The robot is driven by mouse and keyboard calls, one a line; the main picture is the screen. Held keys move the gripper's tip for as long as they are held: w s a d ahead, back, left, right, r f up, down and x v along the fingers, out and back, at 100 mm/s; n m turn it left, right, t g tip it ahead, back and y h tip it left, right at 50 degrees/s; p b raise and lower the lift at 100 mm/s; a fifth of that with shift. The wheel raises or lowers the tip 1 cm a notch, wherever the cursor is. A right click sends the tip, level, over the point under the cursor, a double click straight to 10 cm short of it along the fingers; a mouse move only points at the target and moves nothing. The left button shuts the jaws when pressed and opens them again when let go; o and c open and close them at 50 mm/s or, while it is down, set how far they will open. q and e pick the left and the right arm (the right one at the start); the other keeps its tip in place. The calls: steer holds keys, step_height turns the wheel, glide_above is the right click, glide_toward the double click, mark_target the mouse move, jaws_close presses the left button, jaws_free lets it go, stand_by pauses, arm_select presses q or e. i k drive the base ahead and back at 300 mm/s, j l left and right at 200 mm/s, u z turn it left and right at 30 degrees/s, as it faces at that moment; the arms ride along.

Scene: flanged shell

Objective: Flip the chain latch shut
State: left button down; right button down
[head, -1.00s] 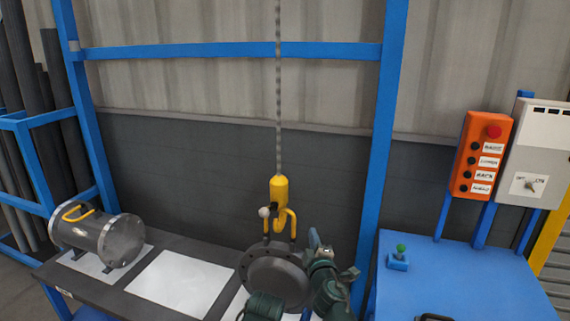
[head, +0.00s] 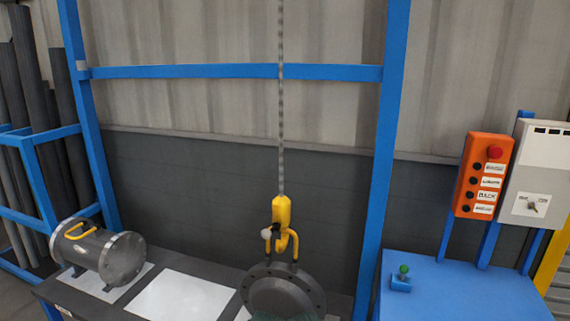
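A yellow chain hook (head: 282,215) hangs from a grey chain (head: 281,120) in the middle of the head view. A small pale knob (head: 267,233) shows at the hook's left side; whether the latch is open or shut is too small to tell. A yellow handle (head: 293,243) on the flanged shell (head: 283,290) stands at the hook's lower part. The shell is dark grey with bolt holes round its flange, and its lower part is cut off. Neither gripper can be made out; only a blurred dark green patch shows at the bottom edge below the flange.
A second flanged cylinder (head: 100,253) with a yellow handle lies on the dark table at left, next to a white sheet (head: 182,297). Blue frame posts (head: 383,150) stand around the hook. An orange button box (head: 483,175) and blue bench (head: 455,285) are at right.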

mark_target(266, 233)
steer(key=i+j+z, duration=0.2)
steer(key=j, duration=0.25)
steer(key=i+j+z, duration=0.2)
steer(key=j, duration=0.25)
steer(key=j+z, duration=0.2)
steer(key=j, duration=0.25)
